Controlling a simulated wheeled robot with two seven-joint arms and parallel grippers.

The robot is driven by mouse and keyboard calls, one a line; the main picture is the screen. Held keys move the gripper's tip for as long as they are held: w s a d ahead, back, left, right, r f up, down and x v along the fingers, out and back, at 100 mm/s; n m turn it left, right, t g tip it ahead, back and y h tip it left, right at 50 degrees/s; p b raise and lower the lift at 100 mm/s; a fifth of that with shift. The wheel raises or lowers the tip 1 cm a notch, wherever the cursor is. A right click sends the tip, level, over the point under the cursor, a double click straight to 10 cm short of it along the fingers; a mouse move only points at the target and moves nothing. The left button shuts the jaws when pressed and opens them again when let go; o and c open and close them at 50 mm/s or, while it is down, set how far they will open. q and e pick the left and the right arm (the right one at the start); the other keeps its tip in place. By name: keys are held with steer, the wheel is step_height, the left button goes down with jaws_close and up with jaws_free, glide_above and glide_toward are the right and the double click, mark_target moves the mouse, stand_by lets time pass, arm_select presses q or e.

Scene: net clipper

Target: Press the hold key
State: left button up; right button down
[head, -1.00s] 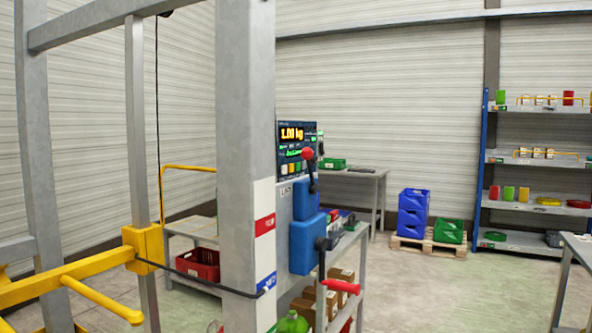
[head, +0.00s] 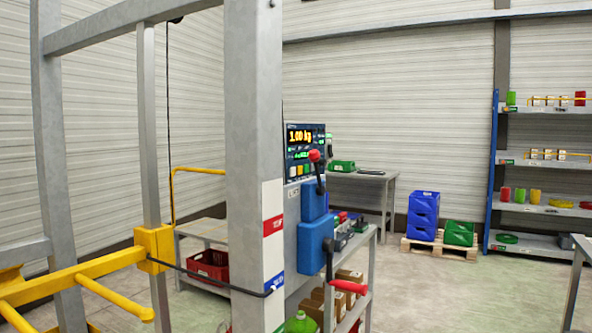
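The control panel (head: 305,150) is mounted on the right side of the thick grey post, with an orange display that reads about 1.00 kg. A row of small coloured keys (head: 299,170) sits under the display. The labels are too small to read, so I cannot tell which is the hold key. Neither of my grippers is in view.
The grey post (head: 254,110) and yellow bars (head: 80,272) fill the left and near side. A second red-handled lever (head: 349,286) sticks out below the blue boxes (head: 314,245). Blue crates (head: 423,212) stand on a pallet at the back. The floor to the right is mostly open.

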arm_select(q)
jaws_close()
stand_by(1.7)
